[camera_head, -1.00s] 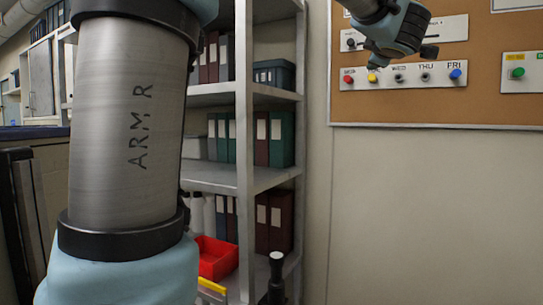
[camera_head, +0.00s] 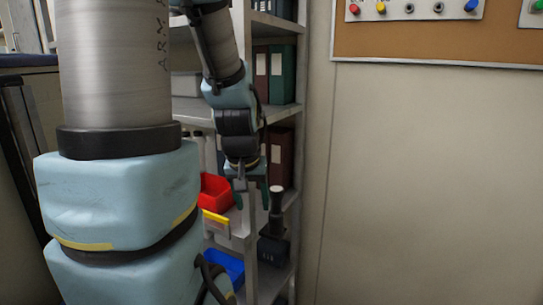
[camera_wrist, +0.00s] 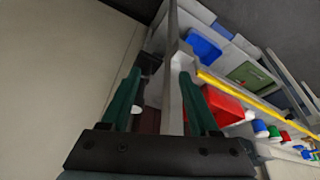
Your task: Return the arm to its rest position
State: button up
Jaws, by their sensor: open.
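My gripper (camera_head: 251,200) hangs pointing down in front of the shelf unit in the head view, at the end of my folded arm. Its two dark green fingers are apart with nothing held between them. In the wrist view the open fingers (camera_wrist: 158,76) point towards the shelf, with a shelf post showing between them. My large upper arm link fills the left of the head view and hides part of the shelves.
The shelf unit (camera_head: 285,20) holds binders, a red bin (camera_head: 215,192), a blue bin (camera_head: 226,265) and a black device with an upright handle (camera_head: 276,215). A corkboard (camera_head: 430,45) with a button panel hangs on the right wall. The space before that wall looks clear.

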jog(key=s+a+f+g+b, duration=0.1)
jog(key=s+f+b, duration=0.1)
jog(key=f+b, duration=0.3)
jog(key=s+a+f+g+b, duration=0.1)
jog(key=s+f+b, duration=0.2)
jog(key=f+b, duration=0.2)
notch_tip(320, 180, down, 3)
jog(key=shift+r+y, duration=0.1)
jog(key=shift+y, duration=0.2)
dwell(0.4)
